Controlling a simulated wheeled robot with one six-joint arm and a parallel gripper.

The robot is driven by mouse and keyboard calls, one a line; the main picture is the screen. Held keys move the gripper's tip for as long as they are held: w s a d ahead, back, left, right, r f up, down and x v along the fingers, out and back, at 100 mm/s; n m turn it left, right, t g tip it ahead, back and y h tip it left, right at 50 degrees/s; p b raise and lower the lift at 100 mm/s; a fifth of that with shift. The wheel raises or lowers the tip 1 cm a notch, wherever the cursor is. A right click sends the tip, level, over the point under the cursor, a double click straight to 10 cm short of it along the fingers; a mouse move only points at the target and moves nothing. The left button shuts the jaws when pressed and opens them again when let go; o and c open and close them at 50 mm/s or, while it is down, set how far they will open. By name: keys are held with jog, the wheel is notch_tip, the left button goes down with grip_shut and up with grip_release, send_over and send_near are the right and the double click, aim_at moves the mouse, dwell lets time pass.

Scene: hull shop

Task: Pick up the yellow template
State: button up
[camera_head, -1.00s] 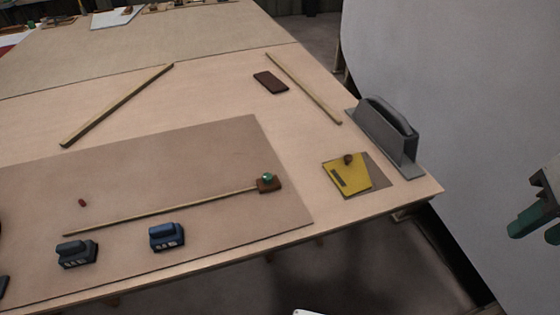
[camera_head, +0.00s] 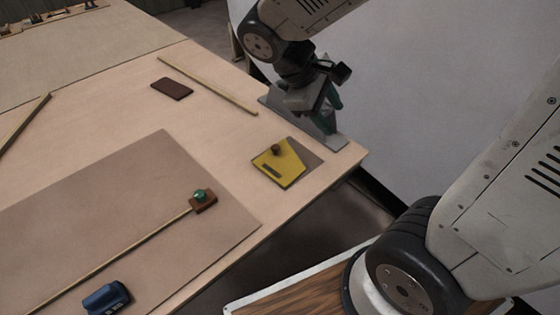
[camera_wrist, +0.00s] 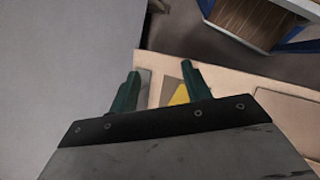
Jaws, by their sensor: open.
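The yellow template (camera_head: 279,166) lies flat near the table's right corner, partly over a grey-brown patch (camera_head: 304,157). It is a flat plate with a dark brown knob on top and a dark slot-like mark. A small part of the template shows in the wrist view (camera_wrist: 179,96), beside a green finger. My gripper (camera_head: 335,98) is above the grey handled tool, behind and right of the template in the head view. Its green fingers are apart with nothing between them in the wrist view (camera_wrist: 163,88).
A dark brown block (camera_head: 172,90) and a thin wooden strip (camera_head: 208,86) lie farther back. A long stick with a brown, green-knobbed end (camera_head: 202,201) and a blue block (camera_head: 107,298) lie nearer.

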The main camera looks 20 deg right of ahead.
jog(key=w+a+f+n+t+h, duration=0.2)
jog(key=w+a+f+n+h, duration=0.25)
jog(key=w+f+n, duration=0.4)
jog(key=n+t+h, duration=0.2)
jog(key=n+t, duration=0.2)
jog(key=n, duration=0.3)
send_near(273, 148)
jog(key=x, duration=0.3)
jog(key=shift+s+d+r+y, duration=0.2)
jog(key=shift+d+y, duration=0.05)
jog(key=shift+w+d+f+t, duration=0.15)
jog(key=shift+d+f+t, duration=0.05)
jog(key=shift+t, duration=0.2)
jog(key=x, duration=0.7)
jog(key=shift+d+f, duration=0.1)
grip_shut()
